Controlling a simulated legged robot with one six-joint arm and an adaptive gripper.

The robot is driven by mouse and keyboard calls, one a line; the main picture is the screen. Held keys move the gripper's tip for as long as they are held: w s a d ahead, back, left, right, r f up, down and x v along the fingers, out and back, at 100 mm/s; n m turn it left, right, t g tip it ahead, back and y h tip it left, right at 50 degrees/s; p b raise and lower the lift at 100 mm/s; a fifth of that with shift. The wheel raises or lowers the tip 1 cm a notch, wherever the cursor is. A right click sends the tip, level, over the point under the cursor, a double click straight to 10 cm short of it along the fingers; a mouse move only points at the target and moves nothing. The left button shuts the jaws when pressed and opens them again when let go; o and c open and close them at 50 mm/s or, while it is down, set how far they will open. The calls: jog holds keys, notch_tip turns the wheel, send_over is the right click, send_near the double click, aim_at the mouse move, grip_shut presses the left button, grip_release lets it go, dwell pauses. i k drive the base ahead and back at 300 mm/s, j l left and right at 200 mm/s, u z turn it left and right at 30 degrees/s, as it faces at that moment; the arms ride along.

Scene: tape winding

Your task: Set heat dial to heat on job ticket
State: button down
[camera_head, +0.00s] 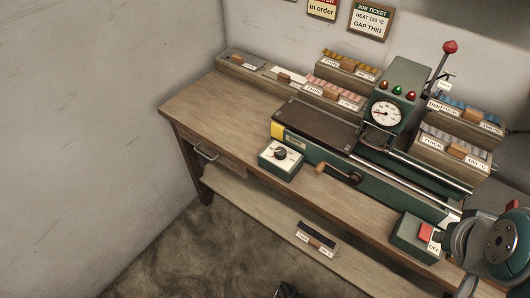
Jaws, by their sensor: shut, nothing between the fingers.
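The job ticket (371,21) hangs on the back wall and reads "HEAT 150 °C" and "GAP THIN". A small green box with a white face and a black knob, likely the heat dial (281,155), sits at the front edge of the bench, left of the crank. Its scale marks and pointer are too small to read. A round white gauge (386,113) with a needle is on the green machine. A grey and dark round joint of my arm fills the lower right corner.
The wooden bench (205,105) has clear room at its left end. A crank handle (340,173) sticks out right of the dial. A green box with a red switch (425,233) stands at the right front. Labelled trays of rolls (350,66) line the back.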

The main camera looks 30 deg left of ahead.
aim_at(280, 153)
jog(key=k+u, duration=0.1)
jog(key=u, duration=1.05)
